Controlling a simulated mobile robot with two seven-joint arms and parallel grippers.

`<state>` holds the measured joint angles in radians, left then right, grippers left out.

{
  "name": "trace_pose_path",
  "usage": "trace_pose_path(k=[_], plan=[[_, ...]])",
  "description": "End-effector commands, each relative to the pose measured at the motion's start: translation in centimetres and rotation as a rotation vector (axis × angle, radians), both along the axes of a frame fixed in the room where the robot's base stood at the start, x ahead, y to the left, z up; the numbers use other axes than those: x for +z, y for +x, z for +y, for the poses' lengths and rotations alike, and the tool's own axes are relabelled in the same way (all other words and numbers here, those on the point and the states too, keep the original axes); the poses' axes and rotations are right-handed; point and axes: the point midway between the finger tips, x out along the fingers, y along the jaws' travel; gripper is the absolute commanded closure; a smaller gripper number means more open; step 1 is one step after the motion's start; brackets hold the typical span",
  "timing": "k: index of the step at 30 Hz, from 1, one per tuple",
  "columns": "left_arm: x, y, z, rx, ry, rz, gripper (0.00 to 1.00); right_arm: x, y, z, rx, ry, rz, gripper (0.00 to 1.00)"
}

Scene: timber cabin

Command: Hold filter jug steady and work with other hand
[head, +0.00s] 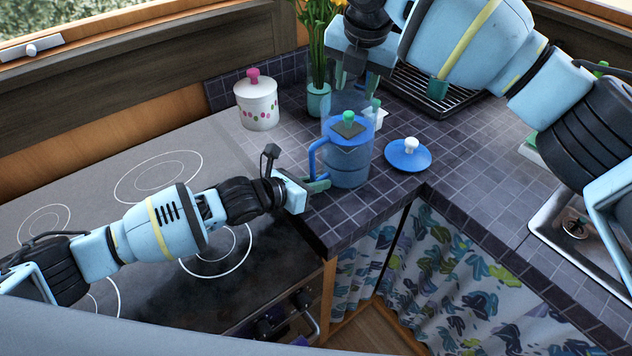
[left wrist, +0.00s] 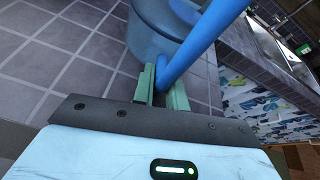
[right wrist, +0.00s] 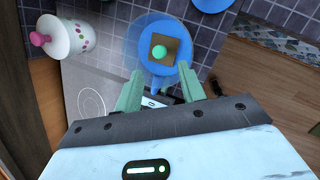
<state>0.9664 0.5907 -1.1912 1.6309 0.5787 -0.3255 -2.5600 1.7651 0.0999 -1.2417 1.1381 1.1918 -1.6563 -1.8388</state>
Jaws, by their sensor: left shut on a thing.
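The blue filter jug (head: 346,168) stands upright on the tiled counter; its upper part is clear. A dark square piece with a green knob (head: 349,120) sits at its mouth. In the right wrist view the piece looks brown (right wrist: 176,46). My left gripper (head: 319,185) is shut on the jug's blue handle (left wrist: 197,42), low down. My right gripper (head: 362,82) is above the jug, with its fingers apart and nothing between them; its fingers also show in the right wrist view (right wrist: 160,92). A blue lid with a white knob (head: 397,161) lies right of the jug.
A white canister with a pink knob (head: 257,108) and a green flower vase (head: 318,101) stand behind the jug. The hob (head: 120,225) is left, a sink (head: 560,215) right. The counter's front edge is close.

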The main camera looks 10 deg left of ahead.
Motion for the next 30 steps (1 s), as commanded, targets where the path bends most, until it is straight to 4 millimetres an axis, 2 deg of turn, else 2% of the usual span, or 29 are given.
trace_pose_path(k=[6, 10, 20, 30], plan=[[-0.5, -0.2, -0.1, -0.001, 0.001, 0.011, 1.00, -0.3, -0.1, 0.4, 0.235, -0.111, 0.005, 0.60], [-0.5, -0.2, -0.1, -0.001, 0.002, 0.011, 1.00, -0.3, -0.1, 0.5, 0.310, -0.146, 0.007, 0.60], [-0.5, -0.3, 0.0, -0.001, 0.002, 0.011, 1.00, -0.6, 0.0, 0.6, 0.340, -0.159, 0.009, 0.60], [-0.5, -0.3, 0.0, -0.001, 0.002, 0.011, 1.00, -3.9, 0.9, 0.6, 0.338, -0.158, 0.011, 0.60]])
